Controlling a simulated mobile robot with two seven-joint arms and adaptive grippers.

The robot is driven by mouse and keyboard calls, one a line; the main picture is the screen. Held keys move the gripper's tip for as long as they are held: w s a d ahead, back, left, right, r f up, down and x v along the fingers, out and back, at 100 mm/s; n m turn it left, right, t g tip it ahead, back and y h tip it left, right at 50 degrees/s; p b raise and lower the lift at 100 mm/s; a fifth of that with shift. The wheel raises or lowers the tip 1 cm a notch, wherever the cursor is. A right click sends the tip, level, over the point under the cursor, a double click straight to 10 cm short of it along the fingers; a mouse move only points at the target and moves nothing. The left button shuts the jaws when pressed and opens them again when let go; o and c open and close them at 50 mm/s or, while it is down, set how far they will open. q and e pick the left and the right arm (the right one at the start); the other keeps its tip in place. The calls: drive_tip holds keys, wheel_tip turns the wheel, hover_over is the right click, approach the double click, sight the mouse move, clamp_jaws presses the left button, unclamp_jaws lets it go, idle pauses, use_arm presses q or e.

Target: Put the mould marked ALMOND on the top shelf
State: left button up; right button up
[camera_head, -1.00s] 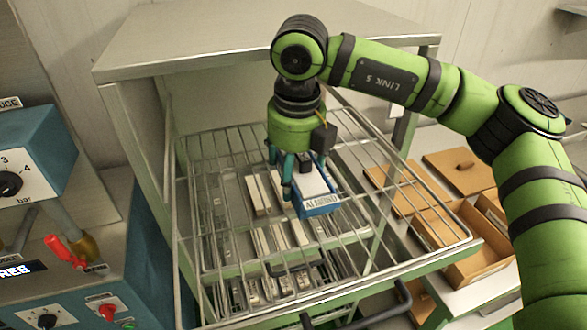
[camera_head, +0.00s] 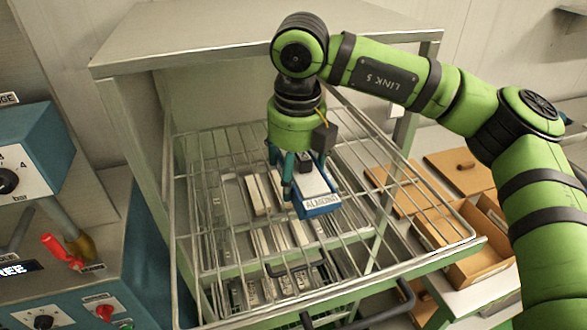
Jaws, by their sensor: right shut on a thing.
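The blue mould (camera_head: 322,209) has a white label reading ALMOND on its front and a pale top. My right gripper (camera_head: 297,180) comes down from above and is shut on the mould at its left side. The mould is over the top wire shelf (camera_head: 212,262), which is pulled out of the cabinet. I cannot tell whether the mould touches the wires. The gripper hides part of the mould. My left gripper is not in view.
Pale bars (camera_head: 258,194) show through the wires on a lower level. The cabinet top (camera_head: 200,40) overhangs behind the shelf. A blue control panel (camera_head: 60,285) with a red lever stands at left. Wooden boxes (camera_head: 470,245) and lids lie at right. Much of the shelf is bare.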

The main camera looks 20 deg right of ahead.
drive_tip(key=shift+r, duration=0.1)
drive_tip(key=o, duration=1.5)
drive_tip(key=shift+s, duration=0.1)
